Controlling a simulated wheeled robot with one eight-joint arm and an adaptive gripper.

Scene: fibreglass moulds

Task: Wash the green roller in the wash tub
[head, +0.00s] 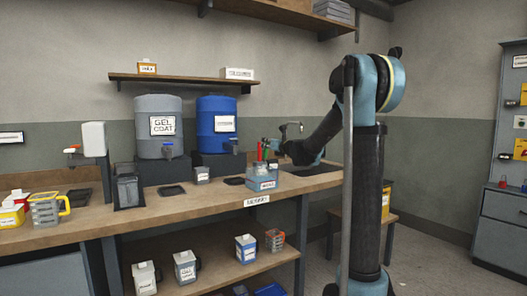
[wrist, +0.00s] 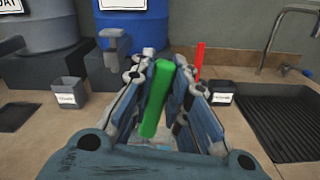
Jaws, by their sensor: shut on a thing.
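The green roller (wrist: 158,95) stands upright, slightly tilted, between the fingers of my gripper (wrist: 166,75) in the wrist view, and the fingers are shut on it. In the head view my gripper (head: 272,150) is at the top of a bluish see-through tub (head: 263,184) with a white label too small to read; I cannot tell whether this is the wash tub. A red handle (wrist: 199,60) stands just right of the fingers in the wrist view.
A dark draining sink (wrist: 280,125) with a tap (wrist: 283,38) lies to the right. Grey (head: 158,127) and blue (head: 217,125) drums stand behind on risers. Small dark containers (wrist: 68,92) sit nearby on the bench (head: 215,200). A shelf (head: 180,80) hangs above.

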